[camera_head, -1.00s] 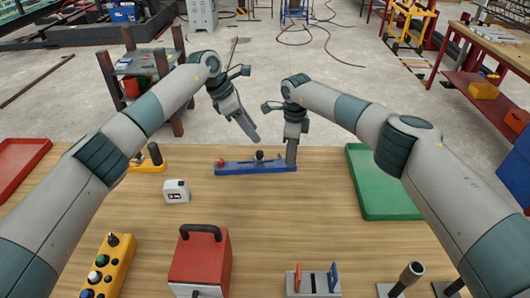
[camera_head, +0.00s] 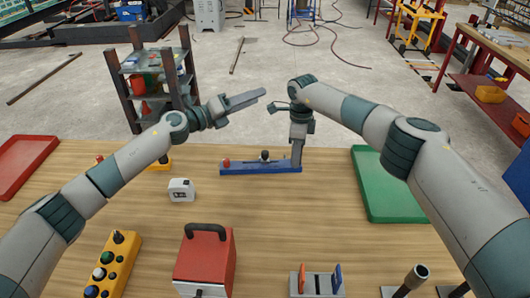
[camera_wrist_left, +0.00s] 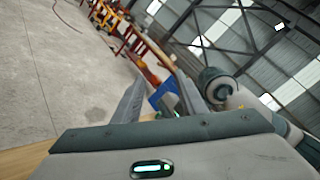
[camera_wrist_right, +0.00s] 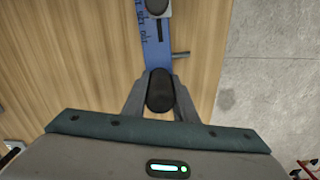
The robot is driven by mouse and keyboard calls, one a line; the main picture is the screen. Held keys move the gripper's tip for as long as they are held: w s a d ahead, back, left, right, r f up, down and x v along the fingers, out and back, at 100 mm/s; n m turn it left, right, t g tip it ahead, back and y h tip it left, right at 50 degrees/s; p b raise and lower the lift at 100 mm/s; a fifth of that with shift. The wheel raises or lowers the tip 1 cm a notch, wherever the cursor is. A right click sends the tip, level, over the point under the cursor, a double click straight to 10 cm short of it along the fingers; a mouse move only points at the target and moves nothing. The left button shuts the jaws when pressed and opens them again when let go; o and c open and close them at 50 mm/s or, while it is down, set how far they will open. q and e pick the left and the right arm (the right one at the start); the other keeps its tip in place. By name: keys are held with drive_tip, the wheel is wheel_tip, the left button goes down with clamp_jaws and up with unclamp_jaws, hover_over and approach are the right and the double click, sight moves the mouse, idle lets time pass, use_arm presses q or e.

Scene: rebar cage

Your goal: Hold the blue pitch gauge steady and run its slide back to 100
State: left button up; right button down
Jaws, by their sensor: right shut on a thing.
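The blue pitch gauge (camera_head: 250,168) lies flat across the far part of the wooden table, with a red knob (camera_head: 226,163) at its left end and a dark slide knob (camera_head: 264,156) near its middle. My right gripper (camera_head: 296,162) points down at the gauge's right end. In the right wrist view it is shut on the gauge's black oval grip (camera_wrist_right: 160,92); scale marks show on the blue bar (camera_wrist_right: 154,50). My left gripper (camera_head: 262,94) is raised above and beyond the gauge, empty, pointing right; its fingers stand apart in the left wrist view (camera_wrist_left: 158,90).
A white boxy device (camera_head: 181,190), a red box with a black handle (camera_head: 206,262) and a yellow button box (camera_head: 110,265) stand nearer on the table. A green tray (camera_head: 386,205) lies right, a red tray (camera_head: 22,165) far left. The table just before the gauge is clear.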

use_arm(q)
drive_tip(key=r+n+t, duration=0.1)
drive_tip(key=n+t, duration=0.1)
drive_tip(key=n, duration=0.3)
drive_tip(key=n+g+y, duration=0.3)
drive_tip(key=n+y, duration=0.3)
drive_tip(key=n, duration=1.8)
approach(264, 152)
drive_tip(key=s+a, duration=0.1)
drive_tip(key=shift+s+r, duration=0.15)
drive_tip(key=shift+r, duration=0.05)
drive_tip(key=shift+m, duration=0.3)
drive_tip(key=x, duration=1.2)
drive_tip(key=shift+d+r, duration=0.1)
drive_tip(key=shift+r, duration=0.05)
